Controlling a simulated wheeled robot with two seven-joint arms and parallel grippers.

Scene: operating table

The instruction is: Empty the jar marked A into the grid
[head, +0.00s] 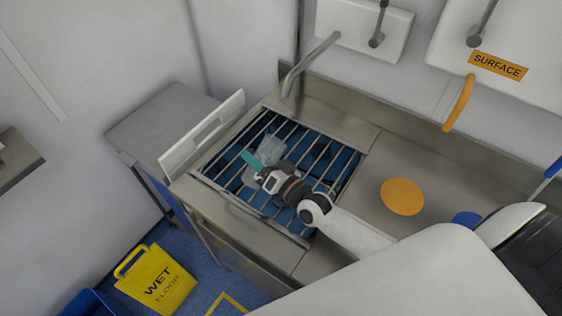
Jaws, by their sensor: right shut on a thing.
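The grid (335,165) is a set of metal bars over the blue-floored sink. My right gripper (262,175) is low over the left part of the grid, shut on a pale, translucent jar (269,150). The jar looks tilted, and no letter A can be read on it. A flat teal piece (250,160) shows beside the jar at the gripper's tip; I cannot tell whether it belongs to the jar. Pale, see-through shapes show around the gripper, but any contents are too small to make out. My left gripper is not in view.
A curved tap (310,62) stands behind the sink. A white panel (205,132) rises at its left edge. The steel counter (385,160) to the right carries an orange disc (402,197) and a blue disc (467,218). A yellow wet-floor sign (155,280) stands below.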

